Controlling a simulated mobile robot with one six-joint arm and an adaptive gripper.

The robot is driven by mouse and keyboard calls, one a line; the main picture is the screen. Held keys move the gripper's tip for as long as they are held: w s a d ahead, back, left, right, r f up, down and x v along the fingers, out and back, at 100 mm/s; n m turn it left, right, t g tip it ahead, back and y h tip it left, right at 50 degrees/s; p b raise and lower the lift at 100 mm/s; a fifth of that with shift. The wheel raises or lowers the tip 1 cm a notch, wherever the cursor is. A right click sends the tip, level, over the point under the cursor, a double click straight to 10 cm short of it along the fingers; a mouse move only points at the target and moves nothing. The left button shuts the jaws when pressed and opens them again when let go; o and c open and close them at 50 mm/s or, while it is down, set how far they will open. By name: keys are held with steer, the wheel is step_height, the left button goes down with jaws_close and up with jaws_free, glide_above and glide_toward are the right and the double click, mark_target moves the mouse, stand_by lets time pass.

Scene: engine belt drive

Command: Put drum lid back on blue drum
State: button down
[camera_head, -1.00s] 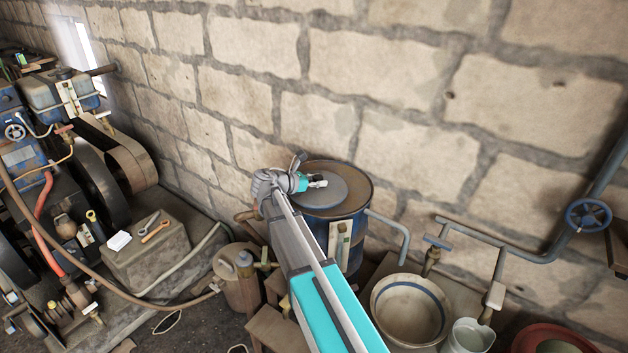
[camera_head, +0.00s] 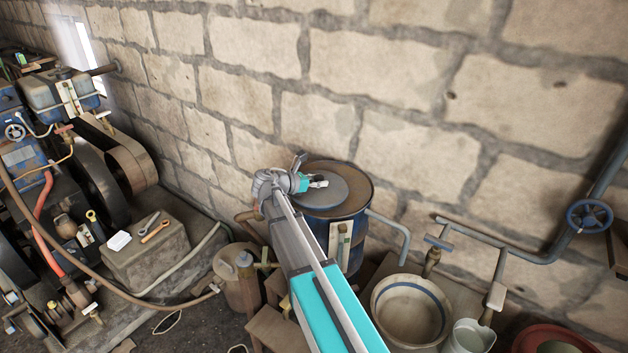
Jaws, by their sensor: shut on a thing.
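The blue drum (camera_head: 354,232) stands against the stone wall, with a rusty brown rim around its top. The round grey drum lid (camera_head: 334,195) lies at or just over the drum's top, toward its left side. Whether it rests flat or hangs slightly above cannot be told. My gripper (camera_head: 319,184) is over the lid and shut on it, near the lid's middle. My arm comes up from the bottom of the picture and covers the left part of the drum and lid. The fingertips are small in this view.
A bowl with a blue stripe (camera_head: 411,309) and a grey bucket (camera_head: 468,337) stand right of the drum. A brown jug (camera_head: 238,275) is at its left. Pipes with a blue valve wheel (camera_head: 588,216) run along the right wall. An engine (camera_head: 30,150) fills the left.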

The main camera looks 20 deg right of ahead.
steer(key=shift+c, duration=1.3)
jaws_free()
steer(key=shift+s+f, duration=0.1)
steer(key=shift+s, duration=0.05)
steer(key=shift+s+a+f, duration=0.1)
steer(key=shift+a, duration=0.05)
steer(key=shift+s+a, duration=0.1)
steer(key=shift+a, duration=0.15)
steer(key=shift+s+a, duration=0.2)
steer(key=shift+a, duration=1.4)
steer(key=shift+s+a, duration=0.15)
steer(key=shift+a, duration=1.4)
steer(key=shift+r, duration=0.25)
